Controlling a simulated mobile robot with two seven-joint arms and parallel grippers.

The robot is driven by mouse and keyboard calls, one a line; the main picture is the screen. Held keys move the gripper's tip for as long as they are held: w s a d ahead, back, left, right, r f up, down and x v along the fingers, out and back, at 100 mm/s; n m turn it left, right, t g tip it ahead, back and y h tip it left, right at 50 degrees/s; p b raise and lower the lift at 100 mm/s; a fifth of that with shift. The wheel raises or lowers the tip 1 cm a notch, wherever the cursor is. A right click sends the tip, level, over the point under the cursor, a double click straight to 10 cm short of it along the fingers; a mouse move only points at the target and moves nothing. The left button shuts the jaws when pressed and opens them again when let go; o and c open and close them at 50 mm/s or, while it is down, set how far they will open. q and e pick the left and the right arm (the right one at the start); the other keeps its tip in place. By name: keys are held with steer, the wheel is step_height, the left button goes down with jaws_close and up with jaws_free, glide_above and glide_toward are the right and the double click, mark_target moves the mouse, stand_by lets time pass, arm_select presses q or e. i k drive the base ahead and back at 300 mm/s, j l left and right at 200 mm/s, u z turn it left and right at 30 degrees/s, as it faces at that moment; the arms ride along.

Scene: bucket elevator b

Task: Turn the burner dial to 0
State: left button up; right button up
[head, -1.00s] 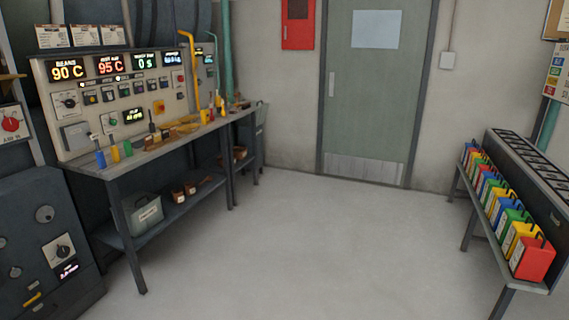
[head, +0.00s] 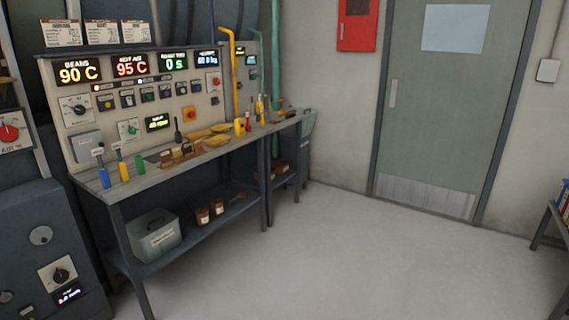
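Several dials are in view, and I cannot read which one is labelled burner. A black dial on a pale plate (head: 76,109) is at the left of the control panel, under the BEANS 90 C display (head: 78,71). A small green dial (head: 129,129) sits lower on the panel. A red dial (head: 9,130) is on a pale plate at the far left edge. Another black dial (head: 62,275) is on the dark cabinet at lower left, above a small lit readout. Neither of my grippers is in view.
A workbench (head: 150,172) in front of the panel carries blue, yellow and green handled tools, yellow scoops (head: 217,140) and small jars. A grey box (head: 153,234) stands on its lower shelf. The floor (head: 330,260) is clear. A rack edge (head: 549,225) shows at right.

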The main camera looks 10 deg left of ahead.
mark_target(79, 109)
steer(key=i+j+u, duration=0.1)
steer(key=i+u, duration=0.5)
steer(key=u, duration=0.2)
steer(key=i+l+u, duration=0.1)
steer(key=i+u, duration=0.15)
steer(key=u, duration=0.15)
steer(key=i+j+u, duration=0.1)
steer(key=i+u, duration=0.55)
steer(key=i, duration=0.3)
